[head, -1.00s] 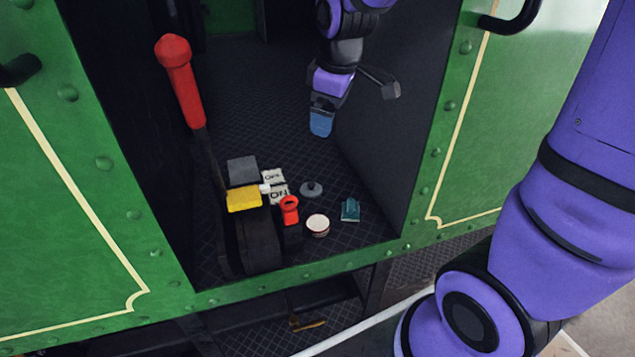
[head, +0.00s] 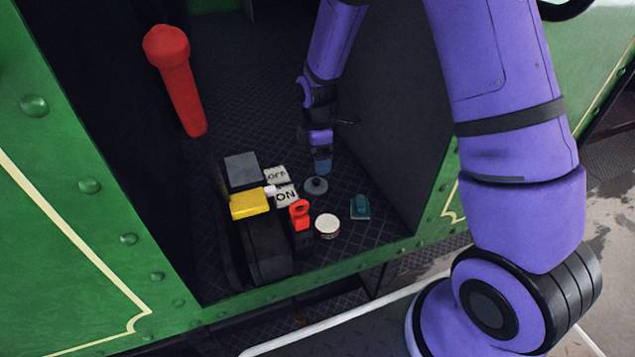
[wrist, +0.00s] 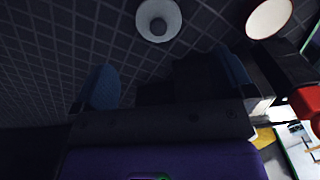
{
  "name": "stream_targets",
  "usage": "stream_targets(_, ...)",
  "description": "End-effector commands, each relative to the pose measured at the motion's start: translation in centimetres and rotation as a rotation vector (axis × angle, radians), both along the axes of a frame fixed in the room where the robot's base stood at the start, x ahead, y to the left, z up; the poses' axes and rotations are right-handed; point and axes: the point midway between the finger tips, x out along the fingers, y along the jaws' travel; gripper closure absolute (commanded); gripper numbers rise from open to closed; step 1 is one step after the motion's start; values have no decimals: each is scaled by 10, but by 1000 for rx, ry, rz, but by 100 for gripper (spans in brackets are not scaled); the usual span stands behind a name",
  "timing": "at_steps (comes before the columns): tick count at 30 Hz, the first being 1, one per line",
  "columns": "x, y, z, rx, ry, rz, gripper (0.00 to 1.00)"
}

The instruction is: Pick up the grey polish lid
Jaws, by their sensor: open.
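The grey polish lid (head: 316,188) is a small round disc with a knob on top. It lies on the dark patterned floor inside the tram doorway. In the wrist view the lid (wrist: 158,18) is at the top edge, ahead of the gap between my two blue fingertips. My gripper (head: 322,166) points down just behind the lid in the head view; its exact height above the floor is hard to tell. In the wrist view my gripper (wrist: 170,78) is open, with nothing between its fingers.
A round white-topped tin (head: 327,226) and a teal object (head: 360,207) lie nearer the door sill. Left of the lid are ON and OFF plates (head: 285,194), a red-handled part (head: 299,214), a yellow block (head: 249,204) and a tall red lever (head: 178,80). A dark wall stands right.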

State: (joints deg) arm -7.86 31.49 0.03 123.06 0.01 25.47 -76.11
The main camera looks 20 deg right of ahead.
Motion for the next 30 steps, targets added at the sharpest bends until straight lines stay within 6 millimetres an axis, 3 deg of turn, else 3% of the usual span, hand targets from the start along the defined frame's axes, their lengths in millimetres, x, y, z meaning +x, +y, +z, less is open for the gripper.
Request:
stream_targets(6,-1,0,-32,-1,3,-4,0)
stream_targets(14,0,0,-48,-1,1,-3,0)
stream_targets(24,3,1,-89,0,1,-3,0)
stream_targets(30,3,0,-96,0,-1,-4,0)
